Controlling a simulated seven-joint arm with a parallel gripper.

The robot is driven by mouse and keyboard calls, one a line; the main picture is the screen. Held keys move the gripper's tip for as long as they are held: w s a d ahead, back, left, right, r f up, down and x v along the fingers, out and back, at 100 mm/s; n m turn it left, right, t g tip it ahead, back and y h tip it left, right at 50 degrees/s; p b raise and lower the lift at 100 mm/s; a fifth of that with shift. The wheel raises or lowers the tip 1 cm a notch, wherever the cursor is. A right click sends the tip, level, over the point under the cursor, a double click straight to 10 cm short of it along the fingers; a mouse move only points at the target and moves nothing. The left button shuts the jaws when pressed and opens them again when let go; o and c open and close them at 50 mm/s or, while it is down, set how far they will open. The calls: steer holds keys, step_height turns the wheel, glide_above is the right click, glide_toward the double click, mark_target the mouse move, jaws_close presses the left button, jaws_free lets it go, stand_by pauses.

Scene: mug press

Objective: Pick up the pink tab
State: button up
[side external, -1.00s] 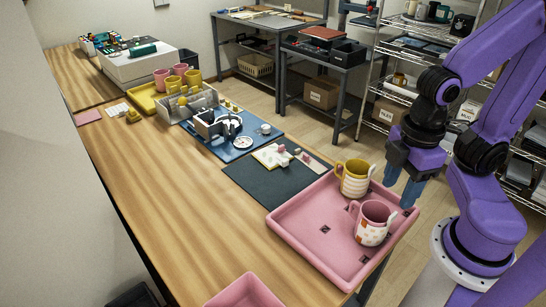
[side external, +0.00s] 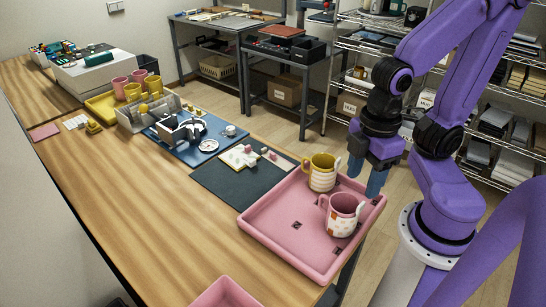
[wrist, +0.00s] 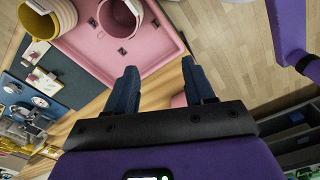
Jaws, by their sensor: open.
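Small pink pieces, which look like pink tabs (side external: 247,149), sit on and beside a cream plate (side external: 233,159) on the dark mat. A second pink piece (side external: 272,155) lies to the right, by a pale strip. At this size I cannot tell which is the pink tab. The plate also shows at the left of the wrist view (wrist: 41,79). My gripper (side external: 365,177) hangs above the right edge of the pink tray, to the right of these pieces and apart from them. In the wrist view its two blue fingers (wrist: 159,72) are spread with nothing between them.
The pink tray (side external: 270,234) holds a yellow striped mug (side external: 322,177) and a pink patterned mug (side external: 341,220), both close to my gripper. A blue board (side external: 190,150) with a metal device lies beyond the dark mat (side external: 228,184). The wooden table's near left is clear.

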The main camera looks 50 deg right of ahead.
steer(key=w+a+n, duration=0.1)
steer(key=w+a, duration=0.2)
steer(key=w, duration=0.7)
steer(key=n, duration=0.3)
glide_above(272, 154)
steer(key=f, duration=1.8)
steer(key=shift+w+d+f, duration=0.1)
steer(key=shift+w+d, duration=0.2)
steer(key=shift+d, duration=0.05)
steer(key=shift+s+a+f, duration=0.15)
steer(key=shift+f, duration=1.1)
steer(key=shift+s+a+f, duration=0.1)
steer(key=shift+f, duration=1.15)
steer(key=c, duration=0.9)
